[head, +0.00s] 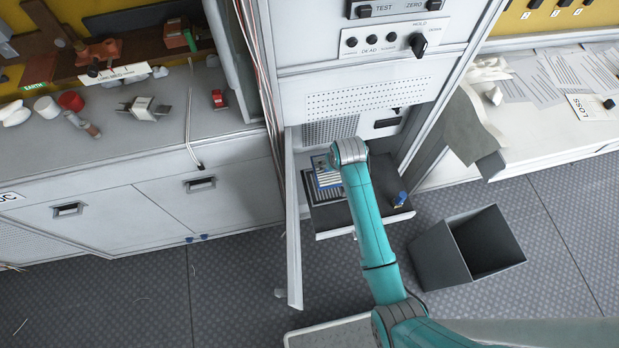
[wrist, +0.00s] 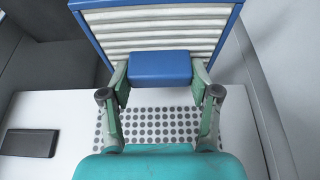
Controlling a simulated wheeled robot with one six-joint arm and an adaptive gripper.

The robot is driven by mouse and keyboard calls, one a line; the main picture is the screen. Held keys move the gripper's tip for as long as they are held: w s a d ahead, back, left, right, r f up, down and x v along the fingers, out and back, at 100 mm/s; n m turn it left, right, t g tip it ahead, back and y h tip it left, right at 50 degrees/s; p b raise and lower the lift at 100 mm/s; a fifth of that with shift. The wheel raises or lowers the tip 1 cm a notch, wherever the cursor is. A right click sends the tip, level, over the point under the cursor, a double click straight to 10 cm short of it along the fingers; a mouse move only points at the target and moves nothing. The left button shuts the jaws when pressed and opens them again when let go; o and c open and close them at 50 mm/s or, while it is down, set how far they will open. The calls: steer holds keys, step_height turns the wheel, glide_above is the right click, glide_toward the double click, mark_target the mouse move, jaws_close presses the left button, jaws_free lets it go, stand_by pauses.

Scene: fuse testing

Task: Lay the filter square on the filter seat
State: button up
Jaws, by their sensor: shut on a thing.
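The filter square has a blue frame, white pleats and a blue tab (wrist: 160,69). In the wrist view my gripper (wrist: 160,82) is shut on that tab, one finger on each side, and the pleats (wrist: 155,30) reach away from it. In the head view the filter square (head: 327,180) shows left of my wrist, over or on a dark ribbed area, which looks like the filter seat (head: 310,188), on the pulled-out shelf. My arm hides part of both, and I cannot tell whether they touch. My fingertips are hidden in the head view.
The cabinet front with a perforated panel (head: 365,98) stands behind. A grey bin (head: 445,255) stands on the floor at right.

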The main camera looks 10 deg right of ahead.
mark_target(332, 177)
steer(key=shift+s+a+f, duration=0.1)
steer(key=shift+a+f, duration=0.05)
steer(key=shift+a, duration=0.2)
steer(key=f, duration=0.4)
steer(key=shift+a+f, duration=0.25)
steer(key=shift+f, duration=2.55)
steer(key=shift+f, duration=0.15)
steer(key=o, duration=1.2)
steer(key=v, duration=1.2)
